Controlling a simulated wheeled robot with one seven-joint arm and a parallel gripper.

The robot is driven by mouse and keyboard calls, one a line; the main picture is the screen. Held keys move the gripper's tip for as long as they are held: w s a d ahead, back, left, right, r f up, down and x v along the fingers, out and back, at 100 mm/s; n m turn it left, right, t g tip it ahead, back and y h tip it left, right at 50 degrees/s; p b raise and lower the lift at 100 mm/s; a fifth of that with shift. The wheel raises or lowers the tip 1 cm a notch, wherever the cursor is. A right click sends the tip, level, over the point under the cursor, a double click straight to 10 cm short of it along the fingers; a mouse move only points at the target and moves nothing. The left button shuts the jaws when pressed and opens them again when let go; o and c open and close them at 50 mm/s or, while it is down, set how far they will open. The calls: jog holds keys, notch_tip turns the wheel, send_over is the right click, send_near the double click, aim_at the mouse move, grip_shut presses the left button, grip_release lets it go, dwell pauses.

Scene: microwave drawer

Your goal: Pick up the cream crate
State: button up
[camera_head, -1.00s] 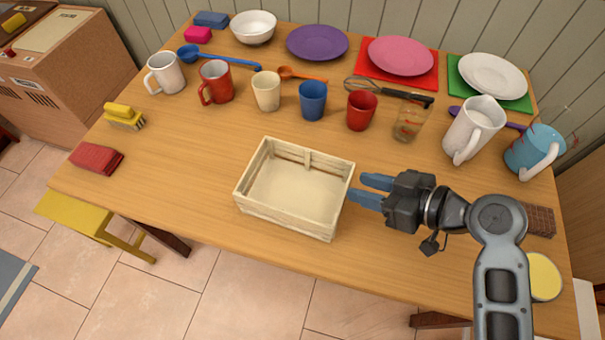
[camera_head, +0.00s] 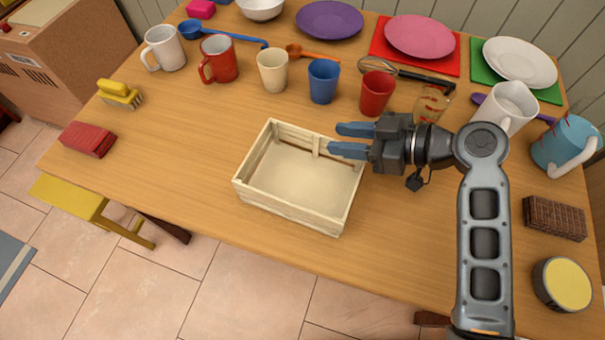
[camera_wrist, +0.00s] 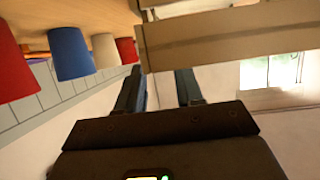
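The cream crate (camera_head: 292,213) is an empty, open-topped slatted wooden box on the table, near its front edge. My gripper (camera_head: 342,139) is in the head view with its two blue fingers apart, pointing left near the crate's far right corner. The fingertips look close to or above the far rim; whether they touch it cannot be told. In the wrist view the crate wall (camera_wrist: 230,35) fills the upper right, just beyond the open fingertips (camera_wrist: 158,72). Nothing is seen between the fingers.
A red cup (camera_head: 376,93), a blue cup (camera_head: 323,82) and a cream cup (camera_head: 272,71) stand behind the crate. A glass (camera_head: 431,103) and white pitcher (camera_head: 507,107) stand behind my arm. Table left of the crate is mostly clear.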

aim_at(323, 136)
jog(key=shift+x, duration=1.85)
jog(key=shift+w, duration=0.1)
jog(key=shift+c, duration=0.5)
grip_shut()
jog(key=shift+r, duration=0.1)
